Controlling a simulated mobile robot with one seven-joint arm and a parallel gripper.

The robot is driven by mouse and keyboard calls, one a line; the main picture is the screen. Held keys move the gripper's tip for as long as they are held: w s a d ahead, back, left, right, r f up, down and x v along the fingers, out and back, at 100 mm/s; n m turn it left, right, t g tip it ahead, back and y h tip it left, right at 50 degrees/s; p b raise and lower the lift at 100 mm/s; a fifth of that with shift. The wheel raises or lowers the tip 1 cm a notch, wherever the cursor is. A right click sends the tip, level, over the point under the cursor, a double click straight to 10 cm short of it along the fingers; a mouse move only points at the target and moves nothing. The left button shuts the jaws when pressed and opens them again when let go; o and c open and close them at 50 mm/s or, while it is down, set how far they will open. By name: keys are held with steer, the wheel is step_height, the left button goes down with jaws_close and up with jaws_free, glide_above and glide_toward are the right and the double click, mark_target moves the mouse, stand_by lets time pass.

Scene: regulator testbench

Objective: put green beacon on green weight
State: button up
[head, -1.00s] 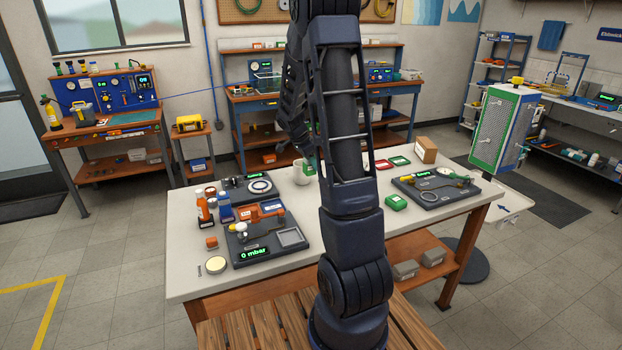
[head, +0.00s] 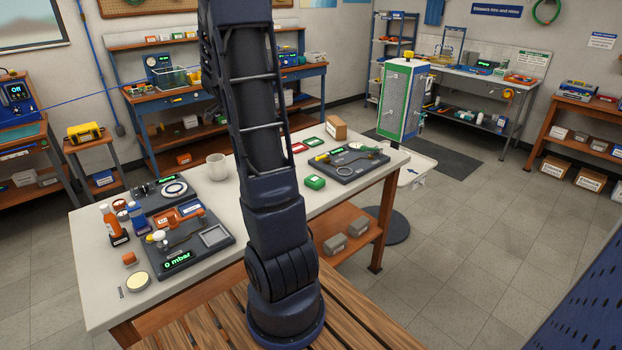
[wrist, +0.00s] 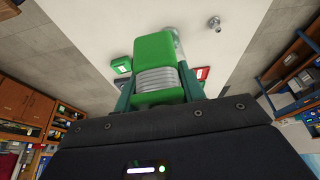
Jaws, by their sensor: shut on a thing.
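My gripper (wrist: 158,82) is shut on a green thing with a grey ribbed middle, which I take to be the green beacon (wrist: 154,47). It is held over the pale tabletop in the wrist view. In the head view, my gripper and the beacon are not visible; my arm rises out of the top of the frame.
A dark instrument board (head: 349,166) stands to the right. A mug (head: 216,167), bottles (head: 113,224) and other boards fill the left.

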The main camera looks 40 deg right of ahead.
steer(key=s+d+r, duration=0.1)
steer(key=s+d, duration=0.6)
steer(key=d, duration=0.5)
glide_above(316, 178)
steer(key=shift+m, duration=0.3)
step_height(316, 178, down, 18)
steer(key=shift+f, duration=0.2)
steer(key=shift+f, duration=0.15)
steer(key=o, duration=1.1)
steer(key=shift+c, duration=0.2)
